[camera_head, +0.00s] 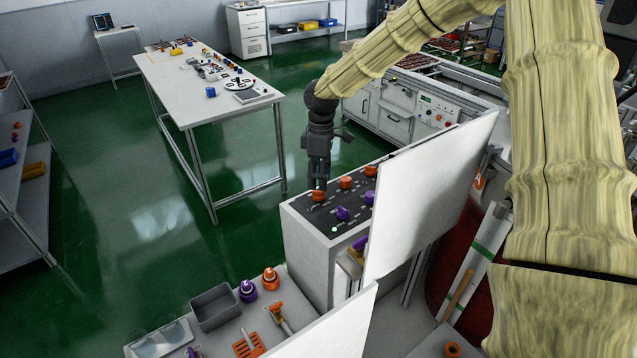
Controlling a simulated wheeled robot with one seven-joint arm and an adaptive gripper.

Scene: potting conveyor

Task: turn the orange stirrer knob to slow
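A dark control panel (322,219) tops a white cabinet (303,250) near the middle of the view. It carries a row of orange knobs: a left one (318,197), a middle one (345,182) and a right one (371,170). Purple knobs (342,213) sit in front of them. My gripper (319,186) points down at the left orange knob, its fingertips right at or just above the knob. I cannot tell whether it touches, or whether the fingers are open or shut. The panel's labels are too small to read, so the stirrer knob and its setting are unclear.
A white upright board (430,195) stands close along the panel's right side. A lower bench in front holds a grey bin (215,307), a purple knob (248,291) and an orange knob (270,279). A long white table (200,115) stands behind left, with open green floor (150,240) between.

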